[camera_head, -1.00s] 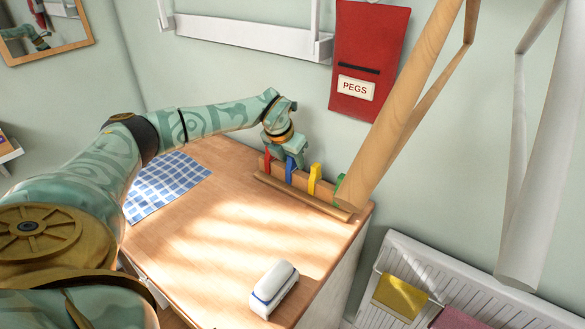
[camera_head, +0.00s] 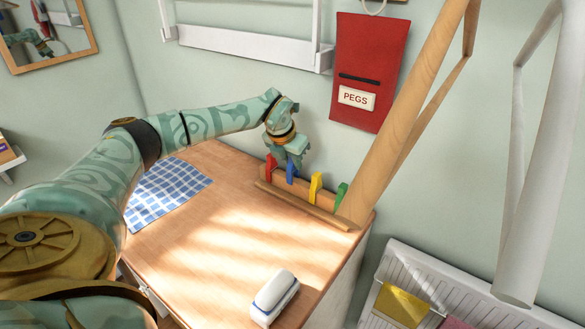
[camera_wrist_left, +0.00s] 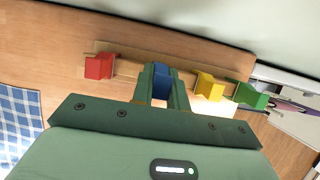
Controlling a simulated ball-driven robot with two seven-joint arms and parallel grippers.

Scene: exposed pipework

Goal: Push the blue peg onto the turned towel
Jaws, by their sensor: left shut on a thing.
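The blue peg (camera_head: 291,172) stands in the row on the wooden peg rail, between the red peg (camera_head: 270,167) and the yellow peg (camera_head: 315,186). My left gripper (camera_head: 291,163) is over the rail and shut on the blue peg. In the left wrist view the blue peg (camera_wrist_left: 161,82) sits between the two fingers. The blue-and-white checked towel (camera_head: 166,190) lies flat on the worktop at the left, apart from the gripper. A corner of it shows in the left wrist view (camera_wrist_left: 18,120). My right gripper is not in view.
The green peg (camera_head: 341,194) is at the right end of the rail (camera_head: 300,205). A thick wooden pole (camera_head: 405,115) crosses in front of the wall. A red PEGS bag (camera_head: 367,70) hangs behind. The worktop's middle is clear.

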